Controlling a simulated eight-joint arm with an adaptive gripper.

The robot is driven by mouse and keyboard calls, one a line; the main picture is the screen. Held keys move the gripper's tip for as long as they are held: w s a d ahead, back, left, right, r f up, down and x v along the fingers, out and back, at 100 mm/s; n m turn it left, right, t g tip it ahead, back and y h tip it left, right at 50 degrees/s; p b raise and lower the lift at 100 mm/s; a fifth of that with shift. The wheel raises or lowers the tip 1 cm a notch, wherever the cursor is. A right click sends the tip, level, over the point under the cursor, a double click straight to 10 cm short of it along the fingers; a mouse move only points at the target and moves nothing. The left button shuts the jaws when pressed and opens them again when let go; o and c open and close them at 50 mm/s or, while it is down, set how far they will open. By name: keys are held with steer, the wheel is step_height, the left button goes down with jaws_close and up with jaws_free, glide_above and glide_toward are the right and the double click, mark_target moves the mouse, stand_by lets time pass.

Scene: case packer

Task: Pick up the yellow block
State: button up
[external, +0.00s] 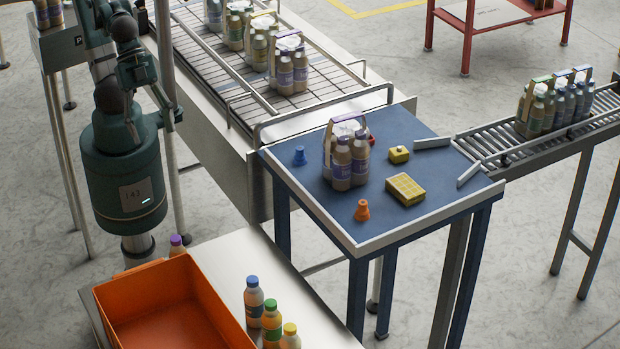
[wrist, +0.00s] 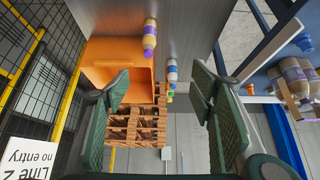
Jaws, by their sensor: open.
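Two yellow things lie on the blue-topped table in the external view. One is a flat yellow block (external: 405,189) with a grid-marked top, near the table's right front. The other is a smaller yellow piece (external: 398,154) with a knob on top, farther back. I cannot make out either one in the wrist view. My gripper (wrist: 160,82) shows in the wrist view with its two green fingers wide apart and nothing between them. It faces the orange bin area, away from the yellow things. I cannot make out its fingers in the external view.
The blue table (external: 310,205) also holds a bottle carrier (external: 342,155), a blue piece (external: 299,156) and an orange piece (external: 362,210). An orange bin (external: 118,293) and capped bottles (external: 254,297) stand on the bench. Conveyors (external: 215,60) adjoin the table. Yellow-framed fencing (wrist: 58,75) is at left.

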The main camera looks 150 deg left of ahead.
steer(key=w+a+r+m+g+y, duration=0.1)
steer(key=w+a+r+m, duration=0.1)
steer(key=w+a+r, duration=0.45)
steer(key=w+a+r+m+g, duration=0.2)
steer(key=w+a+r, duration=0.1)
steer(key=w+a, duration=0.55)
steer(key=m+g+h, duration=0.1)
steer(key=m+g, duration=0.3)
steer(key=m, duration=0.3)
glide_above(399, 154)
steer(key=s+a, duration=0.1)
step_height(399, 154, down, 9)
steer(key=f, duration=0.6)
steer(key=f+b, duration=0.1)
steer(key=f, duration=0.2)
steer(key=shift+s+a+f, duration=0.15)
steer(key=shift+a+f, duration=0.1)
steer(key=shift+f, duration=0.55)
steer(key=shift+f, duration=0.1)
steer(key=shift+f, duration=1.2)
